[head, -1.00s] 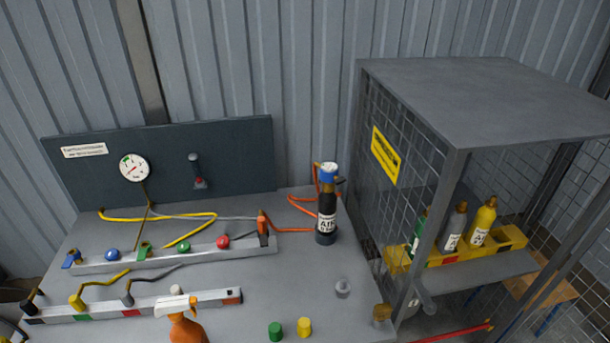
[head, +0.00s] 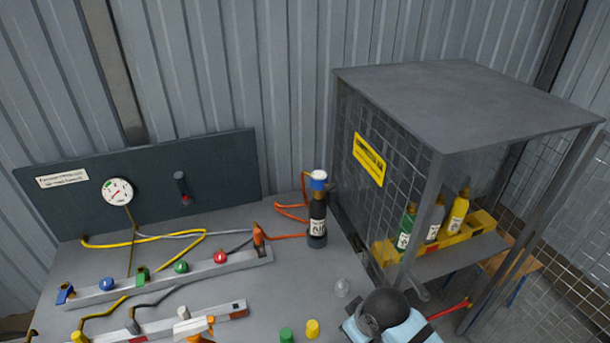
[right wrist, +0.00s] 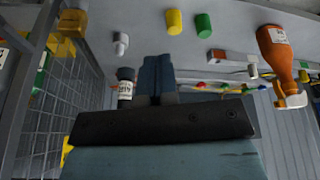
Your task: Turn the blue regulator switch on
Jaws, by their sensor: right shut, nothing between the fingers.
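On the bench, a metal rail (head: 204,270) carries a round blue knob (head: 107,284), a green knob (head: 181,267) and a red knob (head: 220,257). A blue fitting (head: 65,294) sits at the rail's left end. I cannot tell which blue part is the regulator switch, or its setting. A round gauge (head: 117,191) and a dark lever with a red tip (head: 181,188) are on the back panel. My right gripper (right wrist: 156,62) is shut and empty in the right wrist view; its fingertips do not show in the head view. My left gripper is out of view.
A black bottle with a blue cap (head: 317,215) stands right of the rail. A wire cage (head: 470,105) holding several bottles stands further right. Green (head: 286,335) and yellow (head: 312,328) caps are at the front. An orange spray bottle (right wrist: 279,50) shows in the wrist view.

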